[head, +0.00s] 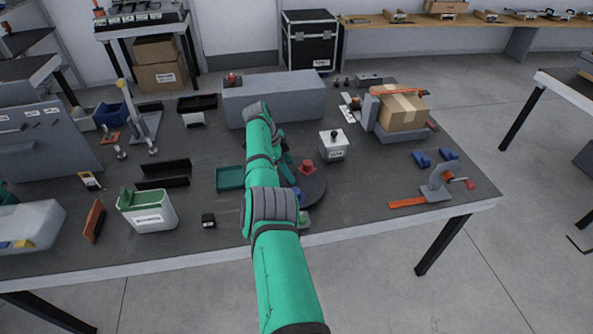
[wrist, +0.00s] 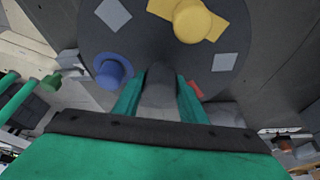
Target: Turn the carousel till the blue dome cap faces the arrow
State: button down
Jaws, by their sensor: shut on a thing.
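The carousel is a dark round disc (wrist: 150,45); part of it shows in the head view (head: 318,190) beside my arm. The blue dome cap (wrist: 112,72) is near the disc's edge, left of my gripper (wrist: 160,88) in the wrist view. A yellow cap (wrist: 195,22) stands on the far part of the disc. My gripper's fingers are closed on a grey block-like piece (wrist: 158,98) at the disc's near edge. A small red mark (wrist: 195,90) lies just right of the fingers; I cannot tell if it is the arrow. A red cap (head: 307,168) shows in the head view.
A white box with a black knob (head: 333,150) stands right behind the carousel. A green tray (head: 230,178) lies left of my arm, and a long grey block (head: 275,97) is behind. The bench top right of the carousel (head: 365,190) is clear.

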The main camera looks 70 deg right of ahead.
dwell(0.4)
jog(key=c, duration=1.2)
grip_release()
jog(key=shift+r, duration=0.15)
jog(key=v, duration=1)
jog(key=shift+r, duration=0.3)
jog(key=shift+w, duration=0.15)
